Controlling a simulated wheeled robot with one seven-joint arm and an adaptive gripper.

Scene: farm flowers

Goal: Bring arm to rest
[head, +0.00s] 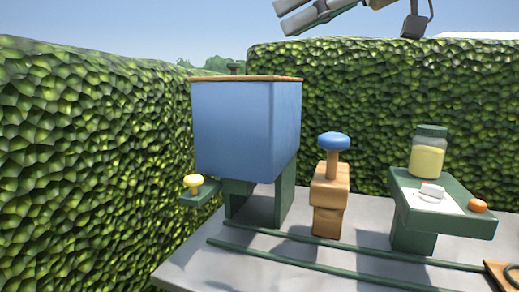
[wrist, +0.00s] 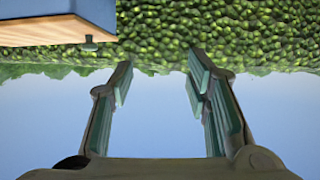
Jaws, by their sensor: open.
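My gripper (wrist: 160,85) is open and empty in the wrist view, its two fingers apart with hedge and sky between them. In the head view my gripper (head: 296,12) is high at the top edge, above the hedge line and well clear of the table, partly cut off by the frame. The wrist view appears upside down, with sky below and the hedge above.
A blue box (head: 246,130) with a wooden lid stands on the grey table (head: 370,266). Right of it are a blue knob (head: 334,141) on a wooden post and a jar (head: 428,152) on a green stand. A yellow knob (head: 193,182) is at left. Hedges (head: 90,150) enclose the table.

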